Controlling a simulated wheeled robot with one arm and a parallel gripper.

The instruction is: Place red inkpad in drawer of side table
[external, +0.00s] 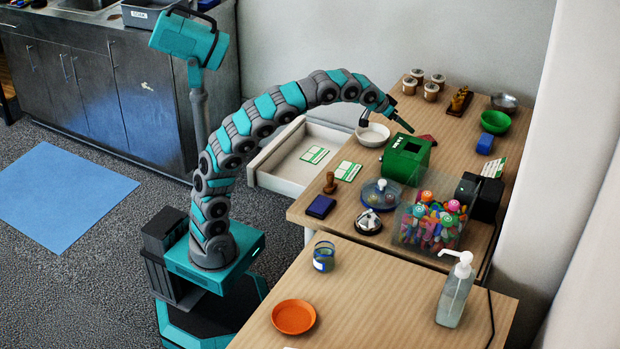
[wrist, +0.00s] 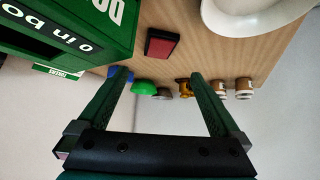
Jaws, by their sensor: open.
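The red inkpad (external: 427,139) lies on the wooden side table (external: 455,110), just behind the green box, which partly hides it in the external view. In the wrist view the inkpad (wrist: 162,44) is a small red pad with a dark rim, lying flat ahead of my fingertips. My gripper (external: 405,120) is open and empty above the table, between the white bowl and the green box. Its two green fingers (wrist: 158,75) are spread wide in the wrist view, short of the inkpad. The white drawer (external: 277,168) is pulled out at the table's left side, with a green-and-white card in it.
The green box (external: 405,160) stands close beside the inkpad. The white bowl (external: 372,136) is on its other side. Much of the drawer floor is bare.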

